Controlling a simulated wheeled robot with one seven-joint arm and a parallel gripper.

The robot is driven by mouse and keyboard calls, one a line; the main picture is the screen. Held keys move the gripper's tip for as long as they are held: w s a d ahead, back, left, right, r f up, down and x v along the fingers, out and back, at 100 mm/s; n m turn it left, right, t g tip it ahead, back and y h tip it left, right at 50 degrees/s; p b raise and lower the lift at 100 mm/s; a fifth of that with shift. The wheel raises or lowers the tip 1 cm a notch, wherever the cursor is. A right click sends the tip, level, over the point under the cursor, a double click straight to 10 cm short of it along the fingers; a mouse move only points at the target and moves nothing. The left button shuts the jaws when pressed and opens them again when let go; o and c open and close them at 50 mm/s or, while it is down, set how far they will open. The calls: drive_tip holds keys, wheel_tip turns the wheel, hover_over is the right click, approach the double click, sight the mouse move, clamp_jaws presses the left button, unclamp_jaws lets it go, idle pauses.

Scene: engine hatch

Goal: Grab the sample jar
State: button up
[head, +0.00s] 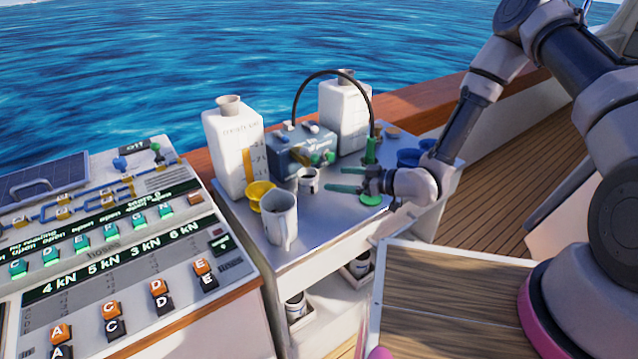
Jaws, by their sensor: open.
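No label marks out the sample jar, so I cannot tell for sure which vessel it is. A small white jar-like cup (308,181) with a dark band stands on the grey metal worktop (330,222). My gripper (344,179) reaches in from the right, low over the worktop. Its two green fingers are apart, with nothing seen between them, and point left toward this cup. The fingertips are a short way to the right of the cup and appear not to touch it. Other small jars (296,305) sit in holders on the shelf below.
White canisters (236,150), a blue-grey box (300,148) and a black hose (333,73) stand behind. Blue bowls (409,157) are at right. The worktop's front is mostly clear.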

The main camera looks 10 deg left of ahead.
approach(300, 174)
drive_tip(key=shift+x, duration=2.75)
drive_tip(key=shift+c, duration=0.3)
drive_tip(key=c, duration=1.5)
